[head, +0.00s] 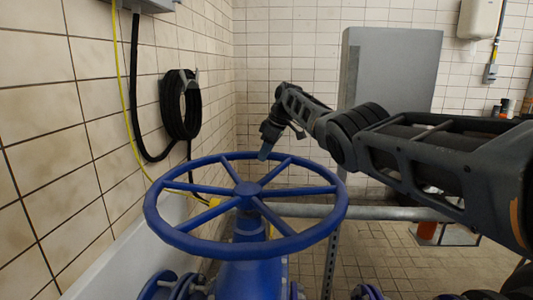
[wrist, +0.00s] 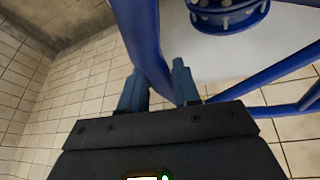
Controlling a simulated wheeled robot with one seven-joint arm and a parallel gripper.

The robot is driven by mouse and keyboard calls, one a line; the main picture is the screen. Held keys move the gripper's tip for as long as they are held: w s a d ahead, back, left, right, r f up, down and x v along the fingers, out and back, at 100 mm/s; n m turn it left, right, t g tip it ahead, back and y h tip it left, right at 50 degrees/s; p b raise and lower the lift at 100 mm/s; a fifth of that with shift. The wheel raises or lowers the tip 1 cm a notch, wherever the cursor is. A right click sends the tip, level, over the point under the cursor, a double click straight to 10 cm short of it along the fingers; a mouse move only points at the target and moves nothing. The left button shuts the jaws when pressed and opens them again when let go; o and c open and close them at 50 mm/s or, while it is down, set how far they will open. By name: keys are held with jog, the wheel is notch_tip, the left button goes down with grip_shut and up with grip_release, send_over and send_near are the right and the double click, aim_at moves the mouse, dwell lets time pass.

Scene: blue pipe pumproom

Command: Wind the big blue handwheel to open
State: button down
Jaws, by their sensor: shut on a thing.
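The big blue handwheel (head: 247,189) lies nearly flat on top of a blue valve body (head: 250,272) in the head view, with several spokes running from its hub to the rim. My gripper (head: 264,153) reaches down to the far side of the rim from behind. In the wrist view, the blue rim (wrist: 143,40) runs down between the two fingers of my gripper (wrist: 158,90), which are shut on it. The fingertips are partly hidden by the rim in the head view.
A grey pipe (head: 345,212) runs to the right behind the wheel. A black coiled hose (head: 180,105) hangs on the left tiled wall, with a yellow cable (head: 124,95) beside it. A grey cabinet (head: 395,70) stands at the back.

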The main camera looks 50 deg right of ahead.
jog(key=shift+r, duration=0.1)
jog(key=c, duration=0.8)
grip_release()
jog(key=shift+v, duration=3.85)
jog(key=shift+c, duration=0.4)
